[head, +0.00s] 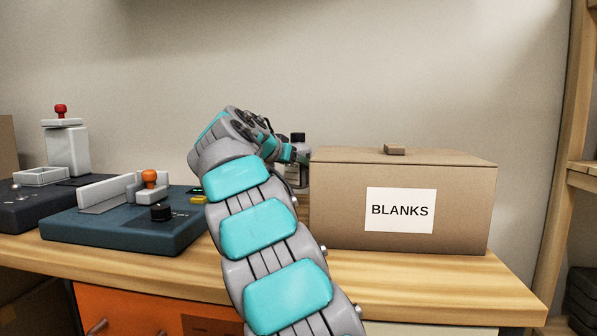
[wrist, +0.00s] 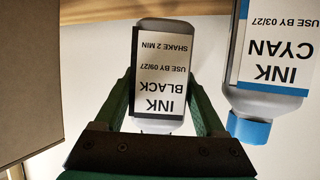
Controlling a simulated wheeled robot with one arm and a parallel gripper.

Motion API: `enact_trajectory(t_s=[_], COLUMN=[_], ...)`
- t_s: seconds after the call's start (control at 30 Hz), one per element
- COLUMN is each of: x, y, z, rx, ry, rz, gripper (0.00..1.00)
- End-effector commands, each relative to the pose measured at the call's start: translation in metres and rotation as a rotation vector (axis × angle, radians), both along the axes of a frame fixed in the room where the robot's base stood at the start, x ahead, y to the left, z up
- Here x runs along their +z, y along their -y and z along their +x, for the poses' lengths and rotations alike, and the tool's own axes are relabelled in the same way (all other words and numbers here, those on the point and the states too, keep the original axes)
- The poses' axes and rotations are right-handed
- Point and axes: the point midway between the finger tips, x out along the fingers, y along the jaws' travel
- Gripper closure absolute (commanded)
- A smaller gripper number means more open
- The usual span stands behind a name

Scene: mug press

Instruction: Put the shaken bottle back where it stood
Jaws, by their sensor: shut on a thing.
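The ink bottle labelled INK BLACK, SHAKE 2 MIN (wrist: 160,75) is between the two fingers of my gripper (wrist: 163,95), which is shut on it. Its label reads upside down in the wrist view. In the head view the bottle (head: 298,142) shows its black cap upward, looking upright, just left of the cardboard box. My gripper (head: 291,156) is partly hidden behind my own wrist there. I cannot tell whether the bottle's base touches the bench.
A bottle labelled INK CYAN (wrist: 270,70) is close beside the held one in the wrist view. The BLANKS box (head: 335,200) stands right of my gripper; its side shows in the wrist view (wrist: 25,80). A blue press base (head: 110,228) stands left on the wooden bench (head: 420,285).

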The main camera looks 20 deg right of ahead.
Motion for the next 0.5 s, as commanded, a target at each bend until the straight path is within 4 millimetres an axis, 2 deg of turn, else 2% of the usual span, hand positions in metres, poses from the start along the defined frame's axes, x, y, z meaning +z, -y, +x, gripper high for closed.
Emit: enact_trajectory(t_s=[0.17,0.4,0.5], x=[-0.006,-0.034,-0.035], y=[0.005,0.003,0.004], z=[0.002,0.002,0.002], rx=[0.000,0.002,0.002], ry=[0.001,0.004,0.004], rz=[-0.001,-0.003,-0.002], gripper=[1.00,1.00,1.00])
